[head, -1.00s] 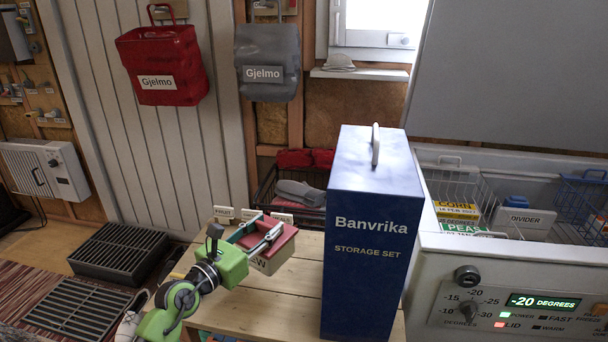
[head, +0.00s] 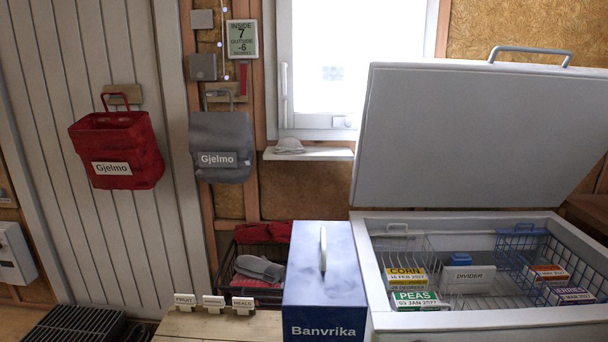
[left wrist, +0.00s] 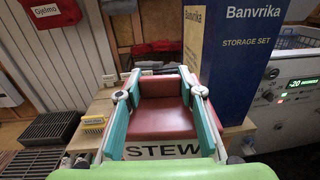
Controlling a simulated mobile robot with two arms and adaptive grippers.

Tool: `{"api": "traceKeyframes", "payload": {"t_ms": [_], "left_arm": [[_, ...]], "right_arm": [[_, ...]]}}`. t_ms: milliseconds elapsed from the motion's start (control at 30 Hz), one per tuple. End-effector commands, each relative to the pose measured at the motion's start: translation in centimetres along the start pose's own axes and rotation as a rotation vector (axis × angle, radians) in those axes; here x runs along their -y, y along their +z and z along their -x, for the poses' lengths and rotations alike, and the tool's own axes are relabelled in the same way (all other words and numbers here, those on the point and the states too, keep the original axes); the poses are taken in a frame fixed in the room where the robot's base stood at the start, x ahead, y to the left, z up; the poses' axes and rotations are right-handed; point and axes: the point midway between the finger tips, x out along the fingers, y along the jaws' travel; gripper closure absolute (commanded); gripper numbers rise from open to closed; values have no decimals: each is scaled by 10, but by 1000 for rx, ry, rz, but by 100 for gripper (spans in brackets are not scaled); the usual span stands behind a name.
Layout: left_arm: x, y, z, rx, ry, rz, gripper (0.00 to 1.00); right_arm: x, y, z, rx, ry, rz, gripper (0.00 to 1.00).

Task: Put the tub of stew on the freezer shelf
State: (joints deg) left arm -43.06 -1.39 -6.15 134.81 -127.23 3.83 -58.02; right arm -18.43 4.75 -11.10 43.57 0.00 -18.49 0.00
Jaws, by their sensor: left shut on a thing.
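The tub of stew (left wrist: 165,118) has a red lid and a white front marked STEW. It shows in the left wrist view, between the teal fingers of my left gripper (left wrist: 160,88), which is shut on it. Wooden table boards show around the tub; I cannot tell its height above them. The chest freezer (head: 480,319) stands open at the right of the head view, its lid (head: 465,140) raised. Inside are wire baskets and a white floor area; I cannot single out a shelf. My left gripper and the tub are outside the head view. My right gripper is in neither view.
A tall blue Banvrika box (head: 325,280) stands between the tub and the freezer. Corn (head: 407,276) and peas (head: 420,298) packs, a divider (head: 468,279) and a blue basket (head: 522,245) with boxes are in the freezer. Clear floor shows near the divider.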

Motion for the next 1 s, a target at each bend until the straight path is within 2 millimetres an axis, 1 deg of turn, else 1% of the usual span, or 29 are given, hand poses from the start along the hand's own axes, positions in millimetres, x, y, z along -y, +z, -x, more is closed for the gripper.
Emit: {"api": "traceKeyframes", "payload": {"t_ms": [33, 100, 200, 300, 1000], "left_arm": [[-4, 15, 11, 0, 26, 3, 100], [-9, 24, 22, 0, 58, 2, 100], [-15, 34, 33, 3, 91, 1, 100], [-19, 39, 39, 4, 110, 2, 100], [-20, 40, 41, 5, 115, 0, 100]], "right_arm": [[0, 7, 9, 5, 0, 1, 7], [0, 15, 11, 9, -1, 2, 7], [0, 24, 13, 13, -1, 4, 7], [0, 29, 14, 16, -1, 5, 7], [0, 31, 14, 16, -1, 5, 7]]}}
